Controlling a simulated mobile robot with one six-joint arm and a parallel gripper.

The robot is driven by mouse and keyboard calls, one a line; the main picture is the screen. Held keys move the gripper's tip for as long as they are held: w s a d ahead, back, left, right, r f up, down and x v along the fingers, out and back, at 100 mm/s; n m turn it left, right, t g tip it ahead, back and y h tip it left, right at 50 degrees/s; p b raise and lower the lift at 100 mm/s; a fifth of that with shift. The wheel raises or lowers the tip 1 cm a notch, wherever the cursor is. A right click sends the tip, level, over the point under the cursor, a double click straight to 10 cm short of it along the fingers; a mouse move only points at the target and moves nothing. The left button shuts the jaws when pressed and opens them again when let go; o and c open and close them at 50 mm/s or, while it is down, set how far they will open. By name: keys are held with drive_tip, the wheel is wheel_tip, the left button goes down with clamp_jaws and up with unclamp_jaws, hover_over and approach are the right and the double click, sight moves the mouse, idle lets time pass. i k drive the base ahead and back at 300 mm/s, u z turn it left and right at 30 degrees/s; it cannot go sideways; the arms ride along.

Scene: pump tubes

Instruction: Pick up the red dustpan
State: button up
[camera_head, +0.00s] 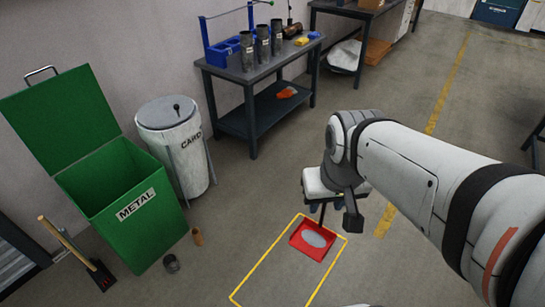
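The red dustpan (316,252) is on the floor at the upper end of a yellow-outlined rectangle, right of centre. A pale grey patch shows in its pan. Its dark handle rises towards my gripper (334,208). My gripper points down right above and behind the pan, at the handle. A dark finger shows to the right of the handle. The handle's upper end is hidden by my gripper and wrist. I cannot tell whether the fingers are around the handle or touching it, nor whether they are shut.
An open green METAL bin (121,213) and a CARD bin (178,150) stand at the left. A workbench (262,70) with tubes stands behind. The floor around the dustpan is clear.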

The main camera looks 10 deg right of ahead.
sight(311, 237)
drive_tip(key=u, duration=0.15)
drive_tip(key=i, duration=1)
